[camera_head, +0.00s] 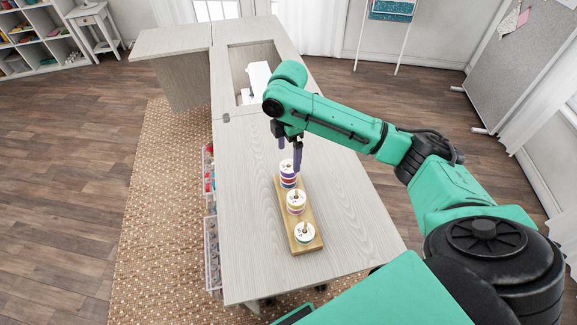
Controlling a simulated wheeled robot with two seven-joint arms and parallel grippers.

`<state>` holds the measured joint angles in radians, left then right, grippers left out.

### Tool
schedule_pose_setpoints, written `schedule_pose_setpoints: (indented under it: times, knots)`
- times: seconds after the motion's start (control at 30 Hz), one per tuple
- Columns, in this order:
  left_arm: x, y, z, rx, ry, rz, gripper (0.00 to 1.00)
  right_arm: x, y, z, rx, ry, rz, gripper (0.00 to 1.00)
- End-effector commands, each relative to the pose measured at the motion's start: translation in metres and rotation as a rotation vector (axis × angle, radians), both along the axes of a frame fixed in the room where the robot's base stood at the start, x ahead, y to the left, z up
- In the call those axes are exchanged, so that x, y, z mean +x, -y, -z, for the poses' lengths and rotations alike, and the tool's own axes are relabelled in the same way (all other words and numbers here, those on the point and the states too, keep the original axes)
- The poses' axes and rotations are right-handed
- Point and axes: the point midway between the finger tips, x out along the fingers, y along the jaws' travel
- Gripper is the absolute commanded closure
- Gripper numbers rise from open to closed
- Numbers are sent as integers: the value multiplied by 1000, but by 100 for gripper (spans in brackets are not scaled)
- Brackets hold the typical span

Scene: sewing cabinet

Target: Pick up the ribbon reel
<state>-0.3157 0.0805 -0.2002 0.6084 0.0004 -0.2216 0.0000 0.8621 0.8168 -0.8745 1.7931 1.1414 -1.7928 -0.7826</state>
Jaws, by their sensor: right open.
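A wooden stand (312,238) lies on the light wood-grain cabinet top and carries three stacks of ribbon reels on pegs. The far stack (288,181) has bands of several colours, with purple and red among them. The middle stack (296,210) is white on top with coloured edges. The near reel (304,232) is white on top with a green edge and sits low. My right gripper (291,165) is open and points down at the far stack, with its dark fingers right by the top of it. Whether the fingers touch a reel is hard to tell. My left gripper is not seen.
The cabinet top (255,200) is clear around the stand. A white sewing machine (259,78) sits in the recess behind my right arm. Clear bins (213,255) with coloured items hang along the cabinet's left side. A woven rug (160,200) lies on the floor.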

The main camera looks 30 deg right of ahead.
Motion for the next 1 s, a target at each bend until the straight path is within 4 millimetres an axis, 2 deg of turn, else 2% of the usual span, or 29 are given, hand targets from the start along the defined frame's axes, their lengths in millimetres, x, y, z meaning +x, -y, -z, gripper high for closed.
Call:
schedule_pose_setpoints:
  times: [0.13,0.33,0.57,0.67,0.7,0.77,0.8,1.0]
  knots:
    - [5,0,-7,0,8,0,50,1,2,17,0,-2,0,0]
    - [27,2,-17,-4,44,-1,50,3,4,54,0,1,-1,0]
    - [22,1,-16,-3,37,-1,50,4,4,60,0,3,-1,0]
    - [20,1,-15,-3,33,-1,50,4,4,59,0,3,-1,34]
    - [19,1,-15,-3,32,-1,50,4,4,59,0,3,-1,50]
    - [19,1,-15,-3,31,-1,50,4,4,59,0,3,-1,73]
    - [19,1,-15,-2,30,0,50,4,4,59,0,3,-1,88]
    - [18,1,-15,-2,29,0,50,4,4,59,0,3,-1,88]
